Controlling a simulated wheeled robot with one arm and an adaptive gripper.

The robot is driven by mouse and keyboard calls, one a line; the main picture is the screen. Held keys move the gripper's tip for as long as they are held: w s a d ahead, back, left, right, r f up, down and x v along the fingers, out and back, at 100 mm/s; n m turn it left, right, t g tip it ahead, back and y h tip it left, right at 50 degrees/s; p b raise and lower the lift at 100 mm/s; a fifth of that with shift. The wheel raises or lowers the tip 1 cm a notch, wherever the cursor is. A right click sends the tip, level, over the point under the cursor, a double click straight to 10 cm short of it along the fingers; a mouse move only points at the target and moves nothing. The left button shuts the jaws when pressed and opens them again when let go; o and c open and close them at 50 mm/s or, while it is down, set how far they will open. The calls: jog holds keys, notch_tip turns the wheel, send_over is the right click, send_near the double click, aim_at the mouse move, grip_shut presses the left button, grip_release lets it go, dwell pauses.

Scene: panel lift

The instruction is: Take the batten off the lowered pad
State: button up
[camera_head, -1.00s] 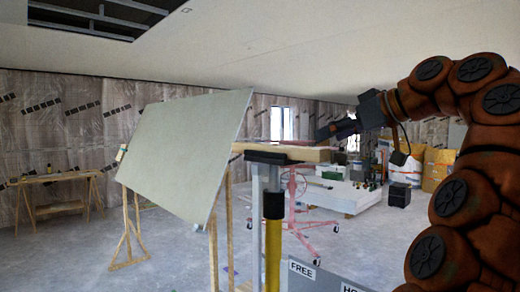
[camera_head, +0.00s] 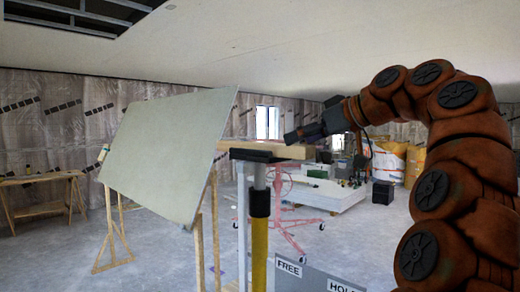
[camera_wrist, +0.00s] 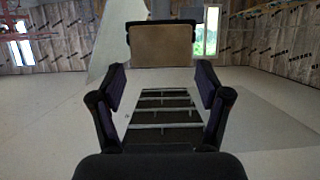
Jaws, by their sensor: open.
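The batten (camera_head: 285,151) is a pale wooden bar lying flat on the dark pad (camera_head: 262,157) atop a yellow-and-black pole (camera_head: 259,225). My gripper (camera_head: 290,137) comes in from the right, at about the batten's height in the head view. In the wrist view, which is upside down, the batten's tan end face (camera_wrist: 160,46) is centred, with the dark pad (camera_wrist: 160,23) around its upper edge. My gripper (camera_wrist: 161,66) is open and empty, one finger to each side of that end face. The exact gap between fingertips and batten is hard to tell.
A large pale board (camera_head: 170,155) stands tilted just left of the pad, on wooden legs. A grey panel marked FREE (camera_head: 289,267) is at the bottom. A red wheeled frame (camera_head: 285,205) and a white stack (camera_head: 335,192) stand behind. The floor between is open.

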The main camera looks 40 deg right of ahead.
jog(key=shift+p+x, duration=0.6)
jog(key=shift+x, duration=1.3)
jog(key=shift+s+a, duration=0.1)
jog(key=c, duration=1.4)
